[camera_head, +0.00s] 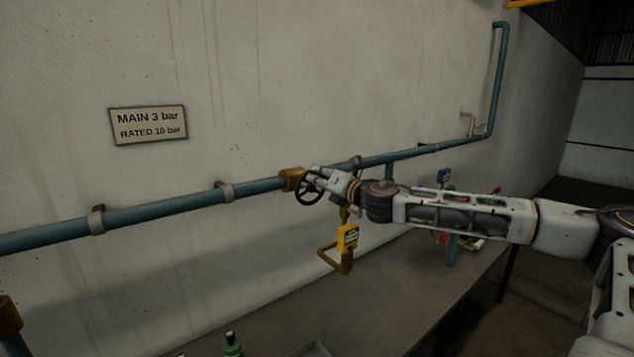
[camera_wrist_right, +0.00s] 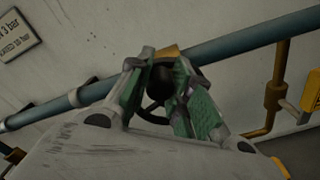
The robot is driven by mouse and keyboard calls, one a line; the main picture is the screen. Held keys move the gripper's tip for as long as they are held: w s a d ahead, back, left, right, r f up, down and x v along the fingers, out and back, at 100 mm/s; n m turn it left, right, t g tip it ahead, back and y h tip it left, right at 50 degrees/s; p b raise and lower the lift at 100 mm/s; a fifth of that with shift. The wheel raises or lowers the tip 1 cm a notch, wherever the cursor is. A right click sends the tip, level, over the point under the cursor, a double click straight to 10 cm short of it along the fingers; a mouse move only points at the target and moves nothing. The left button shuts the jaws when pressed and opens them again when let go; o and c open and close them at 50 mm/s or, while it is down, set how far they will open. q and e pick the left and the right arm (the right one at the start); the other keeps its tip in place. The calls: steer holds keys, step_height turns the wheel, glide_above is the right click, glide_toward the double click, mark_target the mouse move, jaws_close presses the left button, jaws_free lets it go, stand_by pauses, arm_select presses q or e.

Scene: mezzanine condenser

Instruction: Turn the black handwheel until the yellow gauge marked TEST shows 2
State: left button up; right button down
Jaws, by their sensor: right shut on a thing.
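The black handwheel (camera_head: 308,190) sits at a brass valve body (camera_head: 292,179) on the blue wall pipe. My right gripper (camera_head: 312,180) is at the wheel. In the right wrist view my right gripper (camera_wrist_right: 163,88) has its green-padded fingers shut on a dark part of the handwheel (camera_wrist_right: 160,78); part of the rim shows below the fingers. A yellow gauge (camera_head: 348,238) hangs on a brass pipe to the lower right of the wheel. Its yellow edge also shows in the right wrist view (camera_wrist_right: 311,92). Its marking and reading are too small to tell. My left gripper is not in view.
The blue pipe (camera_head: 153,212) runs along the wall on brackets. A sign (camera_head: 148,125) reads MAIN 3 bar, RATED 10 bar. A blue gauge (camera_head: 443,175) and small items stand behind my right arm. A green bottle (camera_head: 232,344) stands at the bottom.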

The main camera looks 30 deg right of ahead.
steer(key=shift+d+f+m, duration=0.2)
steer(key=shift+d+m, duration=0.05)
steer(key=shift+m, duration=0.5)
steer(key=shift+d+f+m, duration=0.15)
steer(key=shift+d+m, duration=0.1)
steer(key=shift+m, duration=0.5)
steer(key=c, duration=1.2)
jaws_free()
steer(key=shift+r, duration=0.1)
steer(key=shift+c, duration=0.2)
steer(key=shift+s+a+r, duration=0.15)
steer(key=shift+s+a, duration=0.05)
steer(key=shift+s, duration=0.25)
steer(key=shift+s+d, duration=0.35)
steer(key=shift+s, duration=0.45)
